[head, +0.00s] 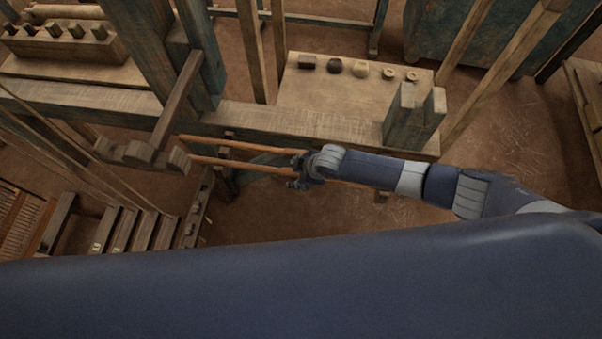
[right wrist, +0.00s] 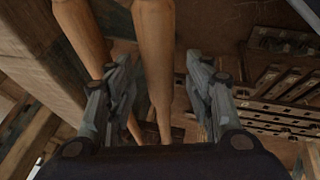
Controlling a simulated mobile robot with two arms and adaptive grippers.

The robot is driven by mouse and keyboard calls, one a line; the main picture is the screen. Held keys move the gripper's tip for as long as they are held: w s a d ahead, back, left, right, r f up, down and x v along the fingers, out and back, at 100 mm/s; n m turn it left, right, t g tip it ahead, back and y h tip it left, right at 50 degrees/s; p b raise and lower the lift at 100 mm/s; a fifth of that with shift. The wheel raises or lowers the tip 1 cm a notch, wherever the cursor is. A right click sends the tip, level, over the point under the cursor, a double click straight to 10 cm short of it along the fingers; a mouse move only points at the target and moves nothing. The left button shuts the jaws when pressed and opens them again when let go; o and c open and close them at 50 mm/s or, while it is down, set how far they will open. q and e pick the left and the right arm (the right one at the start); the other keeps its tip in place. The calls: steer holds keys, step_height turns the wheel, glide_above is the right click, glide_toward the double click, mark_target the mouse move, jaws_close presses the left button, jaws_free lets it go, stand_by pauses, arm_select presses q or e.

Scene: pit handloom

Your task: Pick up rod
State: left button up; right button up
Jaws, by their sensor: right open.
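Two slim orange-brown wooden rods lie side by side next to the loom beam in the head view, an upper rod (head: 235,144) and a lower rod (head: 232,163). My right gripper (head: 297,171) is at the rods, and my wrist hides part of them. In the right wrist view the gripper (right wrist: 160,65) is open. One rod (right wrist: 154,45) runs through the gap between its fingers, with the fingers apart on both sides. The other rod (right wrist: 84,35) passes behind the left finger. My left gripper is not in view.
The long wooden loom beam (head: 270,121) runs just behind the rods. A board (head: 340,98) with several small round and square pieces lies beyond it. Upright posts stand around it. Loom treadles (head: 140,232) are at lower left.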

steer(key=shift+f, duration=0.25)
stand_by(0.4)
jaws_close()
